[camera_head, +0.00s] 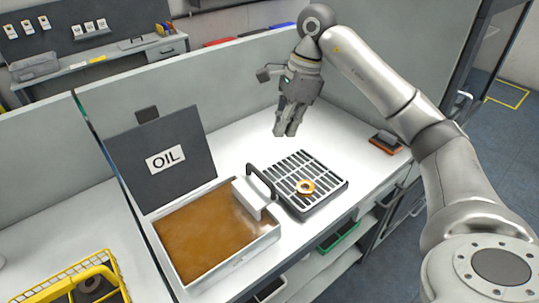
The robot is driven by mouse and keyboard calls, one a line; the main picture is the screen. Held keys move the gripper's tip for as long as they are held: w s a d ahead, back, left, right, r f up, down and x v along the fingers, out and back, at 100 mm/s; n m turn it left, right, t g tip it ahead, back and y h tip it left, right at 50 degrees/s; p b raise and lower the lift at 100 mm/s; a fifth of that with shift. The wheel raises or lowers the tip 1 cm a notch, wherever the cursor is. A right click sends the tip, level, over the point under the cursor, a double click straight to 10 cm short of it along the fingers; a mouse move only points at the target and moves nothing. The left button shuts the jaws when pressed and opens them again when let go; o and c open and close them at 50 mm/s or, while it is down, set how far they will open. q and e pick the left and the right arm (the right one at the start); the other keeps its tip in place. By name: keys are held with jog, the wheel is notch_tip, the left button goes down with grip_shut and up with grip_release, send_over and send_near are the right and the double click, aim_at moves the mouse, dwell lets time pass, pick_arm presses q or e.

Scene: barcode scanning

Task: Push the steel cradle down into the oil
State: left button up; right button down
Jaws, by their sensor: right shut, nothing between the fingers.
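The oil bath (262,247) is an open pale tank of brown oil (205,232). Its dark lid (190,180), labelled OIL, stands raised behind it. What looks like the steel cradle (249,198) is a pale metal piece at the tank's right end, above the oil surface, with a black handle (262,181) beside it. How much of it lies under the oil cannot be told. My right gripper (286,133) is shut and empty, pointing down above the counter behind the grate, apart from the cradle. My left gripper is not in view.
A slatted drain tray (332,184) right of the tank holds a bronze ring (305,187). A yellow basket (65,274) with a ring part stands at lower left. A dark device with an orange edge (385,143) lies at the right. The counter behind the tray is clear.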

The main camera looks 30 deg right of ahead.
jog(key=shift+v, duration=1.2)
jog(key=shift+s+f, duration=0.1)
